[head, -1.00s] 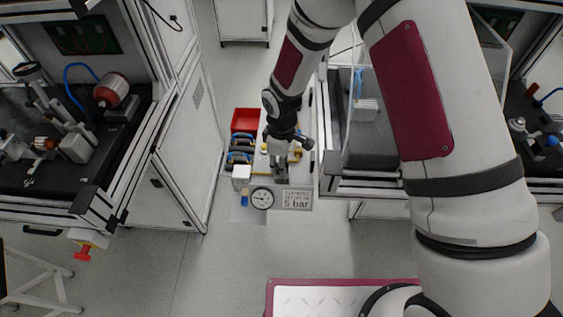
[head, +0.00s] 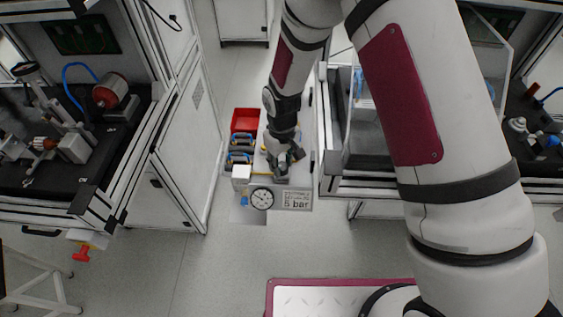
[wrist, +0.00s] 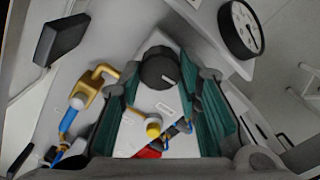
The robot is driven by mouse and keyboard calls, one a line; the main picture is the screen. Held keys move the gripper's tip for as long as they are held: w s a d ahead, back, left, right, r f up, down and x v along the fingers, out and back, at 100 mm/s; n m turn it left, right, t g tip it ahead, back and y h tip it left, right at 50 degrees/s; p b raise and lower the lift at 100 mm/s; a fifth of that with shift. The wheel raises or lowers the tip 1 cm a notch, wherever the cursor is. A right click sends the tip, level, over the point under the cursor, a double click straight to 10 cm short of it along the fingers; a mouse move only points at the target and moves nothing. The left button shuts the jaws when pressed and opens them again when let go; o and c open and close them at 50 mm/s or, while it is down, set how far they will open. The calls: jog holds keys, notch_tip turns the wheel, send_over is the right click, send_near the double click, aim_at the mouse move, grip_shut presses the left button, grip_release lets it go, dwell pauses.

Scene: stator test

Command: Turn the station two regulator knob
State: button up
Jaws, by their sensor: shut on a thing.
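The regulator knob (wrist: 160,67) is dark and round with a pale mark on its face. In the wrist view it sits between the two teal-padded fingers of my gripper (wrist: 167,72), which is shut on it. In the head view my gripper (head: 281,164) is over the front of the narrow bench and hides the knob. The round pressure gauge (head: 262,199) is on the bench front, and it also shows at the wrist view's upper right (wrist: 241,28). A sign (head: 296,200) reading "5 bar" is right of the gauge.
A red bin (head: 245,120) and blue-handled items (head: 240,152) lie left of my arm. A brass fitting with a blue hose (wrist: 88,88) is near my left finger. Black-topped workstations stand on both sides. The floor in front is clear.

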aim_at(282, 165)
jog(key=m, duration=0.4)
jog(key=shift+m, duration=0.3)
jog(key=shift+m+p, duration=0.3)
jog(key=shift+m, duration=1.6)
jog(key=o, duration=1.1)
jog(key=shift+o, duration=0.2)
notch_tip(282, 165, up, 12)
